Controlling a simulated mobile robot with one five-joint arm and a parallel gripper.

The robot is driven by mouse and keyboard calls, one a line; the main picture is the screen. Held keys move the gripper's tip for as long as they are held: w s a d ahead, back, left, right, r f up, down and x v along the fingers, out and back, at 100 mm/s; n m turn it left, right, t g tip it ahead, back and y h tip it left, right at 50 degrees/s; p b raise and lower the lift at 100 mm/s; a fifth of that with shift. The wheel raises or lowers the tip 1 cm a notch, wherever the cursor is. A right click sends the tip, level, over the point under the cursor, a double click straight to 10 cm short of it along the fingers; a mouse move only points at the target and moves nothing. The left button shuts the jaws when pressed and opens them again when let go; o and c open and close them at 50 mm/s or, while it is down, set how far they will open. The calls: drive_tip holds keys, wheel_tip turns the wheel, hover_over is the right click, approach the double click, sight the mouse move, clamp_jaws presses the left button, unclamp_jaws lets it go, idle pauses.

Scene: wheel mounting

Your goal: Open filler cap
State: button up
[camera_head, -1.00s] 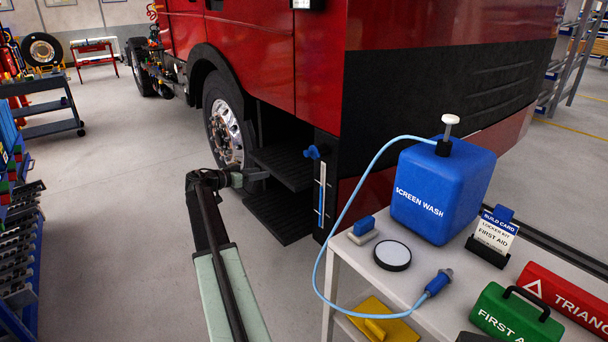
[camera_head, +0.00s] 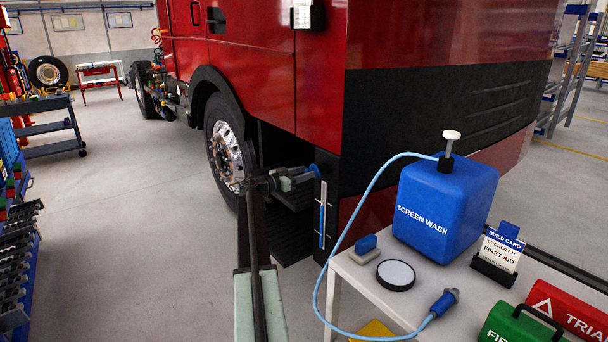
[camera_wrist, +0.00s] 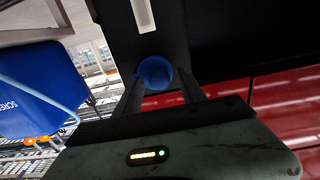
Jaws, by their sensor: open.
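The blue filler cap (camera_head: 315,170) sits on the dark panel at the corner of the red truck, above a vertical level strip (camera_head: 322,212). In the wrist view the cap (camera_wrist: 155,71) lies between the far ends of my two fingers. My gripper (camera_head: 306,175) is open and points at the cap from the left. In the wrist view my gripper (camera_wrist: 160,90) has a finger on each side of the cap. Whether the fingers touch it I cannot tell. Part of the cap is hidden behind the fingers in the head view.
A white cart (camera_head: 345,268) at the right holds a blue screen wash container (camera_head: 445,205) with a pump, a light blue hose (camera_head: 345,225) and a round black-rimmed lid (camera_head: 396,274). The truck wheel (camera_head: 228,150) and dark steps are beside my arm.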

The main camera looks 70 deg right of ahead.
clamp_jaws()
drive_tip(key=shift+a, duration=0.1)
drive_tip(key=s+a+n+t+y, duration=0.2)
drive_tip(key=s+n+t+y, duration=0.1)
drive_tip(key=n+t, duration=0.6)
drive_tip(key=s+a+n+t+y, duration=0.2)
drive_tip(key=s+n+t, duration=0.3)
drive_tip(key=n+t, duration=0.4)
drive_tip(key=t+y, duration=0.1)
drive_tip(key=t, duration=0.6)
drive_tip(key=shift+s+n, duration=0.2)
drive_tip(key=shift+n, duration=0.1)
drive_tip(key=shift+a, duration=0.15)
unclamp_jaws()
drive_tip(key=shift+t, duration=0.3)
